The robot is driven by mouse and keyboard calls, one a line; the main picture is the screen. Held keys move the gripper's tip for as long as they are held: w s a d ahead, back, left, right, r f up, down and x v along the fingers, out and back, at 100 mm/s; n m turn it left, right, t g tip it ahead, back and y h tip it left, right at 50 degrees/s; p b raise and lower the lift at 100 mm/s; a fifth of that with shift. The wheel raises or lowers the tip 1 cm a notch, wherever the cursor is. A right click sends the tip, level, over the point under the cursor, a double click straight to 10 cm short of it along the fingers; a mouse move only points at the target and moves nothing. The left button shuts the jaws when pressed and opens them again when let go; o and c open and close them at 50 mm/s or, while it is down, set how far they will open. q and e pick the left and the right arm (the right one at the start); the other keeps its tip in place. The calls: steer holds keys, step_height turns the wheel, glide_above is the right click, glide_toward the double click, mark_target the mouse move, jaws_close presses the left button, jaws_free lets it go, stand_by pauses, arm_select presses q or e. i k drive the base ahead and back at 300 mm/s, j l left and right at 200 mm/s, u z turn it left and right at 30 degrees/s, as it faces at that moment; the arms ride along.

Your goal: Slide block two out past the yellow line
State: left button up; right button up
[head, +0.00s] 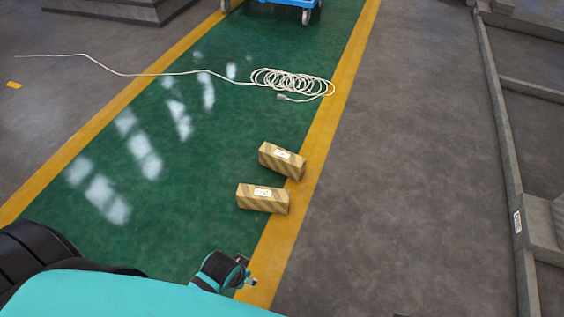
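Two yellow-brown blocks with dark diagonal stripes and white labels lie on the green floor. The farther block (282,161) is angled, its right end over the inner edge of the right yellow line (323,142). The nearer block (263,199) has its right end at that same edge. The labels are too small to read, so I cannot tell which is block two.
Bare grey floor (410,150) lies clear right of the line. A coiled white cable (290,82) lies beyond the blocks, its tail running left. A blue wheeled cart (290,3) stands at the far end. Grey beams (497,110) edge the right side.

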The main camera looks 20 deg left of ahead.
mark_target(293, 166)
steer(key=i+l+u, duration=0.25)
steer(key=i, duration=1.35)
steer(key=j, duration=0.15)
